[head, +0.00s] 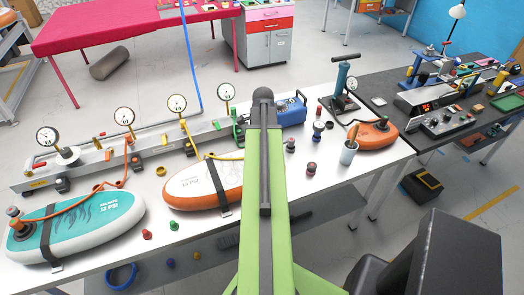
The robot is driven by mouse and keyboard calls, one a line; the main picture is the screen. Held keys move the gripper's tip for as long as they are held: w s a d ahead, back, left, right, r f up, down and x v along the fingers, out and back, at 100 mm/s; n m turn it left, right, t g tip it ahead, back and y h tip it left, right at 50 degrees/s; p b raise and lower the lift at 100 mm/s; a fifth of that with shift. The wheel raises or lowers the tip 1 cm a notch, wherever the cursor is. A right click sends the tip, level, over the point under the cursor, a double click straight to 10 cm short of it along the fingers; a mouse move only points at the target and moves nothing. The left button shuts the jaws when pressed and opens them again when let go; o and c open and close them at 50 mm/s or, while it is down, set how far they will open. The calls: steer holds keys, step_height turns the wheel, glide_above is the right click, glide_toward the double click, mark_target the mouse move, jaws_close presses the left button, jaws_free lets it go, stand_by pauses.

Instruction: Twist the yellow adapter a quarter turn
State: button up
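I cannot single out the yellow adapter with certainty. A yellow hose (186,128) runs from a gauge on the rail down to the white and orange board (205,186), marked 13 PSI. The hose passes toward my green arm, which hides the board's right end and any fitting there. A small yellow piece (197,255) shows below the table's front edge; its shape is too small to tell. My arm rises through the middle of the view, its dark far end just above the rail. My gripper fingers do not show.
The white table (110,257) also bears a teal board (75,228) with an orange hose, a gauge rail (85,168), a blue box (291,110), a hand pump (344,85), a grey cup (348,153) and a small orange board (373,135). Red (147,234) and green (174,226) pieces stand near the front edge.

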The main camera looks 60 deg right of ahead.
jaws_close()
steer(key=c, duration=0.6)
jaws_free()
steer(key=shift+c, duration=0.2)
jaws_close()
